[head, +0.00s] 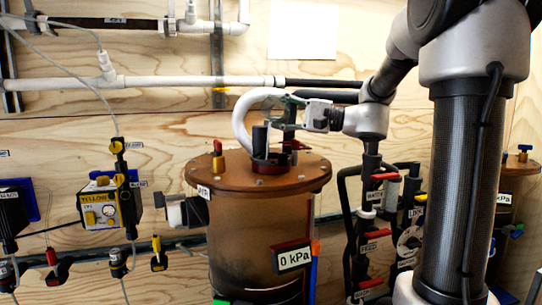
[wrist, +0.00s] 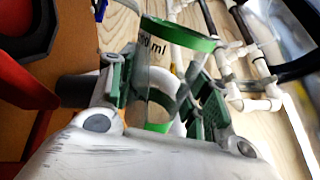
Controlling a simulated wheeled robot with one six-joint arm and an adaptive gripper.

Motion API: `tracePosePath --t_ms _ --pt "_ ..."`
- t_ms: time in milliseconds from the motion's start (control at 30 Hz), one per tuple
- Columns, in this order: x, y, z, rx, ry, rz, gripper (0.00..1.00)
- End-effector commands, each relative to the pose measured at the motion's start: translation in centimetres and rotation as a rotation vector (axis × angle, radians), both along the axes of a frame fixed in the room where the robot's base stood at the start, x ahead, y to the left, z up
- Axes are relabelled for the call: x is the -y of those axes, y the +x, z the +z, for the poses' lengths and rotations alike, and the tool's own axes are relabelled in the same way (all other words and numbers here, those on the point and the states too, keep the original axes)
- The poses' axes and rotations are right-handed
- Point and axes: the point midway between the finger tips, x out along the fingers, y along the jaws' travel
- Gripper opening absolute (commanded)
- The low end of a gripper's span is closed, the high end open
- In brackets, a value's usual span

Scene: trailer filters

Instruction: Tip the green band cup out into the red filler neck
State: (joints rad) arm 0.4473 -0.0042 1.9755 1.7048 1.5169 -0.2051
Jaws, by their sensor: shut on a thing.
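My gripper (head: 292,113) is above the brown lid of the tank in the head view, with its arm reaching in from the right. In the wrist view its green-padded fingers (wrist: 163,98) are shut on a clear cup with a green band (wrist: 185,36) and "ml" lettering. In the head view the cup is small and partly hidden by the fingers, so its tilt and contents are unclear. The red filler neck (head: 268,166) stands on the lid, below and a little left of my gripper. A red and black part, likely the neck, fills the wrist view's left edge (wrist: 22,88).
The tank (head: 258,222) carries a 0 kPa display (head: 293,258). A white curved hose (head: 240,120) rises beside the gripper, and a red-topped valve (head: 218,160) stands on the lid's left. Pipes and valves (head: 375,235) crowd the right; a yellow box (head: 100,210) hangs left.

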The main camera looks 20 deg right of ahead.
Motion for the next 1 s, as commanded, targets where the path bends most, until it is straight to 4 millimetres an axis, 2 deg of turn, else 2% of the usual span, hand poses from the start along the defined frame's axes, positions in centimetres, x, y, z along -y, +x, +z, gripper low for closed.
tracePosePath --t_ms 1000 --pt "-0.2 -0.33 -0.04 0.077 -0.045 0.001 0.19"
